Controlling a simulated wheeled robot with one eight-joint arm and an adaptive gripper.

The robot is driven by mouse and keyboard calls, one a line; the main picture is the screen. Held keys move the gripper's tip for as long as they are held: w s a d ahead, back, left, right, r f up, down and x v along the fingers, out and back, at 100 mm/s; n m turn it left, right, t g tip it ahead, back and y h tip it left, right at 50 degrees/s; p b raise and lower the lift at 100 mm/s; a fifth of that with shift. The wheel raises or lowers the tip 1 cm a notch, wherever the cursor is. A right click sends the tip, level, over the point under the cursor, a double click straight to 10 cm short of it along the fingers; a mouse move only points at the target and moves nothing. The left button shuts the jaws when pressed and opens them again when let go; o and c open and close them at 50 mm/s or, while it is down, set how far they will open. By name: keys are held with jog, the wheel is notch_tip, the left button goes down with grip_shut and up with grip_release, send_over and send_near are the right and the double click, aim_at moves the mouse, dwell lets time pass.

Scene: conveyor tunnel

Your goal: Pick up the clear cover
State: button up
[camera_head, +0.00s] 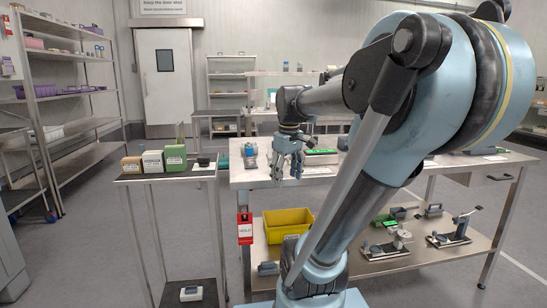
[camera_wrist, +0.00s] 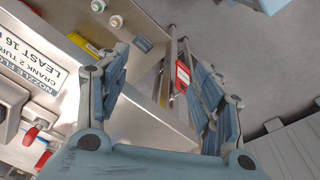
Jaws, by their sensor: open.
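My gripper (camera_head: 288,170) is open above the left part of the steel workbench (camera_head: 240,176) in the head view. In the wrist view my gripper (camera_wrist: 163,78) shows its two blue-grey fingers spread wide, with nothing between them. I cannot make out a clear cover in either view; my arm hides much of the workbench. In the wrist view, a steel surface with a printed crank label (camera_wrist: 35,60) and red-tipped parts (camera_wrist: 30,136) lies left of the fingers.
A yellow bin (camera_head: 301,221) sits on the lower shelf, near a red tag (camera_head: 245,228). A small side table (camera_head: 135,178) with several boxes stands left of the bench. A device with a green display (camera_head: 320,152) is on the bench.

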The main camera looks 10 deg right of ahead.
jog(key=w+r+n+g, duration=0.1)
jog(key=w+r+n, duration=0.4)
jog(key=w+r, duration=0.55)
jog(key=w+r+n, duration=0.5)
jog(key=w+r, duration=0.2)
jog(key=w, duration=0.7)
notch_tip(320, 180, down, 11)
jog(key=shift+d+f, duration=0.15)
jog(key=shift+f, duration=0.05)
jog(key=shift+s+f, duration=0.15)
jog(key=shift+f, duration=2.65)
jog(key=c, duration=0.9)
